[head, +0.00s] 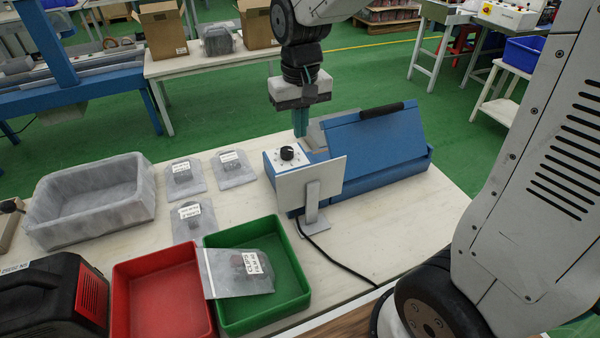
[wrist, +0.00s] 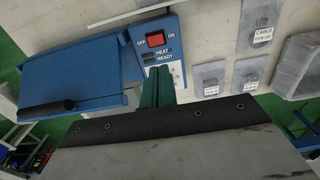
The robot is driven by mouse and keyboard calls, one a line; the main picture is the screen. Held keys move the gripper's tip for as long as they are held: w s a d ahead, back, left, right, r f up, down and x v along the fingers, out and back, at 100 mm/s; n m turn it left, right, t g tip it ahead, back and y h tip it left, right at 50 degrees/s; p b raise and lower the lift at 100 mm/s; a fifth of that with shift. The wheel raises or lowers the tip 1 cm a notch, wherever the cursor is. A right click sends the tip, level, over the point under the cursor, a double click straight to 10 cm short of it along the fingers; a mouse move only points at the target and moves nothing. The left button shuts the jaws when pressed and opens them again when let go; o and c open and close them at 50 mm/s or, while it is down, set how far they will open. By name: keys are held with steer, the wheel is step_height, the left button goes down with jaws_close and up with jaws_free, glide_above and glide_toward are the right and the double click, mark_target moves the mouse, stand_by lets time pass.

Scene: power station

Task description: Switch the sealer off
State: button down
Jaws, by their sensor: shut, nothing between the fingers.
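The sealer (head: 375,145) is a blue machine with a sloped lid and a black handle, standing on the table. It also shows in the wrist view (wrist: 80,60). Its panel carries a red rocker switch (wrist: 155,40) between the words OFF and ON, with HEAT and READY markings below. I cannot tell which way the rocker is pressed. A black knob (head: 287,153) sits on a white dial in the head view; the wrist view shows only part of the dial. My gripper (head: 300,130) is shut and empty, pointing down over the panel; its green fingers (wrist: 157,88) appear just below the switch markings.
A pale upright plate (head: 311,185) on a stand is in front of the sealer. Bagged parts (head: 183,178), a grey bin (head: 95,205), a red tray (head: 165,295) and a green tray (head: 265,310) with a bag lie left and front. A black cable crosses the table.

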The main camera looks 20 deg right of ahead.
steer(key=shift+f, duration=0.1)
step_height(320, 180, down, 14)
steer(key=shift+r, duration=0.1)
stand_by(0.4)
